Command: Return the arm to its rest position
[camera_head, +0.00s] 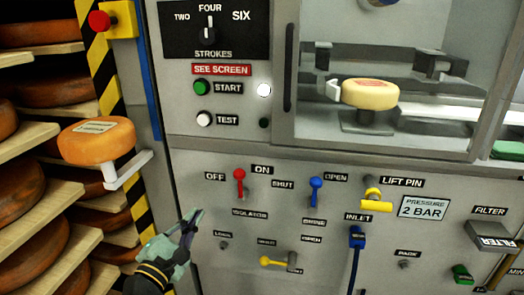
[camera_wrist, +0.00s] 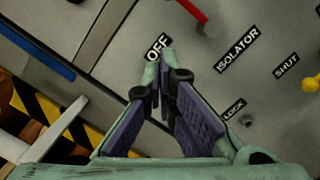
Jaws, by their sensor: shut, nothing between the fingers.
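My gripper (camera_head: 193,217) is at the lower left of the machine panel in the head view, just below and left of the OFF label. It is shut and empty, and in the wrist view its fingertips (camera_wrist: 165,75) meet close under the OFF label. The red isolator lever (camera_head: 240,183) is to the right of my gripper and apart from it. The grey machine panel (camera_head: 330,230) lies behind the fingers. The gap between fingertips and panel is hard to tell.
An orange cheese wheel (camera_head: 97,142) rests on a white bracket (camera_head: 128,170) left of my gripper. Wooden shelves (camera_head: 30,140) with wheels fill the left. A blue lever (camera_head: 315,190), yellow handle (camera_head: 277,262) and blue hose (camera_head: 356,240) stick out from the panel. A pale cheese (camera_head: 370,94) sits behind the window.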

